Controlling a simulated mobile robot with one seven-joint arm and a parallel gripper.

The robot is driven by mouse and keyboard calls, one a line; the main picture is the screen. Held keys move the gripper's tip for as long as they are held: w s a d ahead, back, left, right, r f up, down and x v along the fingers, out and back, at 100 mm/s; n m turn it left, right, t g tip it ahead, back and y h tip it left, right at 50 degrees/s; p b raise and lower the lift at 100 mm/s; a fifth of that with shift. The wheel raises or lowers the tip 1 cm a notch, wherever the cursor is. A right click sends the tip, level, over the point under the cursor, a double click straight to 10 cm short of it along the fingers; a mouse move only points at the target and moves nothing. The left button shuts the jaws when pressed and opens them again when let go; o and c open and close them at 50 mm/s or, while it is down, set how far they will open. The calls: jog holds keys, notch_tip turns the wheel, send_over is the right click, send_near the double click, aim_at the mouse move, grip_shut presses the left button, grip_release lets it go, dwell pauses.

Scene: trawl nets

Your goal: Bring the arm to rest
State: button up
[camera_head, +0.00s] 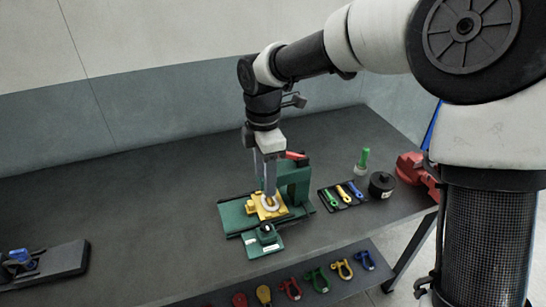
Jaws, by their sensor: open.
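My arm comes in from the right and bends down over the dark table (130,220). My gripper (269,193) points straight down with its fingers at a yellow block (253,211) on a green fixture (232,217). A pale ring (272,206) sits on the yellow block, right at the fingertips. The fingers overlap in this view, so I cannot tell whether they touch the ring or the block. The gripper is open.
A green upright with a red lever (296,156) stands just behind the gripper. To the right are a tray of coloured tools (343,195), a black cylinder (382,184), a green-handled item (363,160) and a red vise (412,168). Coloured shackles (318,279) lie on a lower shelf.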

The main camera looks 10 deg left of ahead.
jog(key=s+d+r+m+t, duration=0.1)
jog(key=s+d+r+m, duration=0.1)
jog(key=d+r+m, duration=0.3)
jog(key=s+d+r+m+t+h, duration=0.1)
jog(key=d+m, duration=0.2)
jog(key=d, duration=0.4)
jog(key=s+d+r+m+t, duration=0.1)
jog(key=s+d+r+m, duration=0.15)
jog(key=d+m, duration=0.35)
jog(key=s+d+r+m+t+y, duration=0.1)
jog(key=s+d+r+m+t, duration=0.1)
jog(key=s+d+m, duration=0.7)
jog(key=shift+s+r+m+t, duration=0.3)
jog(key=shift+s+r+m, duration=0.4)
jog(key=shift+s+r, duration=0.35)
jog(key=shift+s+f, duration=0.1)
jog(key=shift+f, duration=0.05)
